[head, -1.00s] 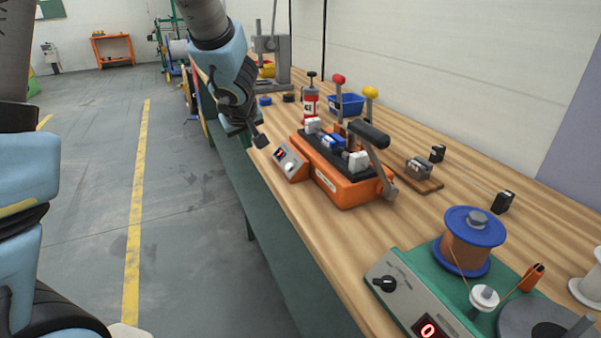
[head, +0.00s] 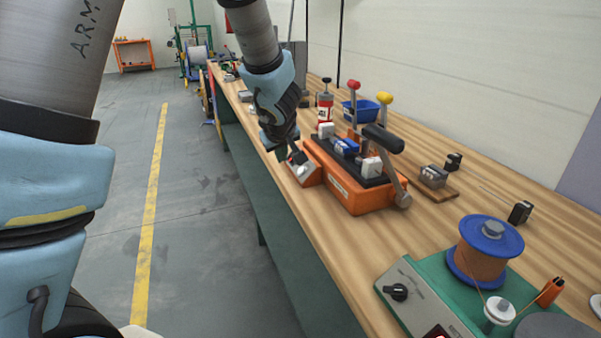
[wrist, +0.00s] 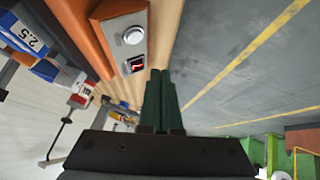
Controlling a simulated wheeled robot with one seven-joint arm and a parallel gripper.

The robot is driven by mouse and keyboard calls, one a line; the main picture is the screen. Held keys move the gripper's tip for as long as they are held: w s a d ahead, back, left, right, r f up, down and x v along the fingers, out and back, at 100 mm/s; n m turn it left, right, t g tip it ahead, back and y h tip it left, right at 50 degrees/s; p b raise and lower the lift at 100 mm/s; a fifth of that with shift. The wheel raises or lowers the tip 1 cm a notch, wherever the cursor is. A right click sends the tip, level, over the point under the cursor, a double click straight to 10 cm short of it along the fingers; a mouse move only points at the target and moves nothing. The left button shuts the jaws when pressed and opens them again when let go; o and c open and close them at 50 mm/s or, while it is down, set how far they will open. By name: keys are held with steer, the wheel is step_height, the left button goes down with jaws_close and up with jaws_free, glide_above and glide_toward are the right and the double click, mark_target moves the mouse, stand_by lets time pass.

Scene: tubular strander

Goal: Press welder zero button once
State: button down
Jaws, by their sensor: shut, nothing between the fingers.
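The orange welder (head: 352,190) stands on the wooden bench, with a small sloped grey control panel (head: 308,178) at its left end. In the wrist view the panel (wrist: 116,48) carries a round white button (wrist: 133,36) and a small black window with a red mark (wrist: 137,64). My gripper (head: 298,158) is over the panel's far side, its fingers shut and empty. I see no contact with the button. Any lettering on it is too small to read.
The welder's black-handled lever (head: 384,140) stands raised at its right. A green spool machine (head: 450,285) is at the front right. The bench edge and open floor lie left.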

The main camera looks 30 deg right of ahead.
mark_target(301, 171)
steer(key=shift+s+d+f+b, duration=0.1)
steer(key=shift+d+f+b, duration=0.55)
steer(key=shift+d+f, duration=0.75)
steer(key=shift+f, duration=0.05)
steer(key=shift+s+d+f+b, duration=0.1)
steer(key=shift+f+b, duration=0.05)
steer(key=shift+b, duration=0.25)
stand_by(0.7)
steer(key=shift+d+f+b, duration=0.15)
steer(key=shift+d+b, duration=0.05)
steer(key=shift+b, duration=0.15)
steer(key=shift+d+f+b, duration=0.3)
steer(key=shift+b, duration=0.1)
stand_by(0.6)
steer(key=shift+a+r, duration=0.6)
stand_by(0.4)
